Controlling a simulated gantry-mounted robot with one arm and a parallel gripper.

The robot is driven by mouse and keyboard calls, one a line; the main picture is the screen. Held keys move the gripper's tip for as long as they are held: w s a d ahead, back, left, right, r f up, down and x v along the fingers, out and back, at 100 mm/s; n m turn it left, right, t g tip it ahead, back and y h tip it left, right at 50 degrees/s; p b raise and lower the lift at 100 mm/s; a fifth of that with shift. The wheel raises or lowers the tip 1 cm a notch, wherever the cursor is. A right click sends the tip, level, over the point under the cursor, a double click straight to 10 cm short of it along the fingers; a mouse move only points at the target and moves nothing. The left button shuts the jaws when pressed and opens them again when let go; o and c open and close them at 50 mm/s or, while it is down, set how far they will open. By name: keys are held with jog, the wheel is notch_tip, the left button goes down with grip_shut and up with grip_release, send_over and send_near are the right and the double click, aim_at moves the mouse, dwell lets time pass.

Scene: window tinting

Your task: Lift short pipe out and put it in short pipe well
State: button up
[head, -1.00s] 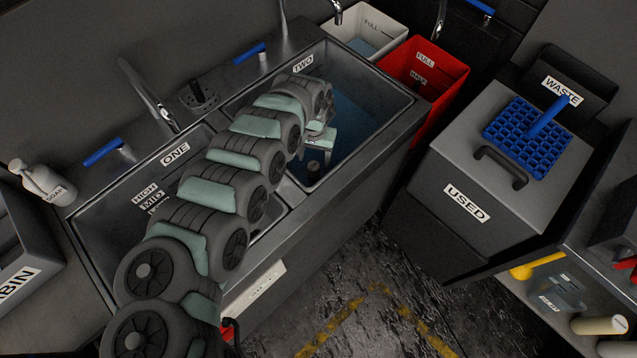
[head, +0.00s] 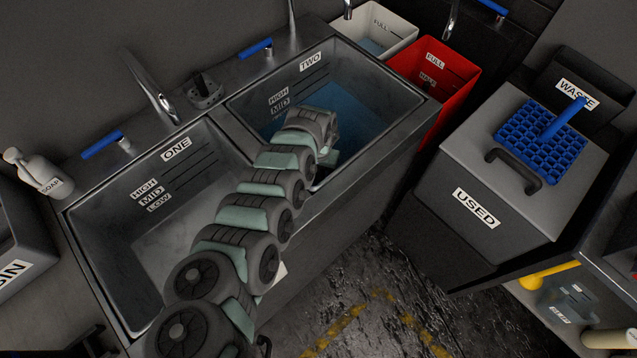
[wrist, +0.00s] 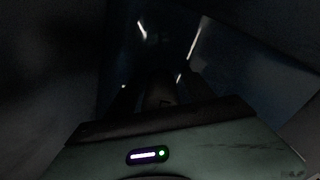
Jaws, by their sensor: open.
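My gripper (wrist: 162,88) shows in the wrist view as two dark fingers, open and apart. A dark, roughly round shape lies between them, too dim to tell whether it is the short pipe. In the head view my arm reaches down into sink TWO (head: 385,92), which holds blue water, and hides most of my gripper. I cannot make out the short pipe in the head view now. I cannot pick out a short pipe well in either view.
Sink ONE (head: 135,225) is to the left. A soap bottle (head: 40,172), a red bin (head: 450,100) and a white bin (head: 372,32) stand around the sinks. The USED box (head: 480,200) is on the right. A pale tube (head: 608,338) lies on the lower right shelf.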

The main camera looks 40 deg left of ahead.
jog(key=shift+a+r, duration=0.1)
jog(key=shift+c, duration=0.3)
grip_shut()
dwell(0.9)
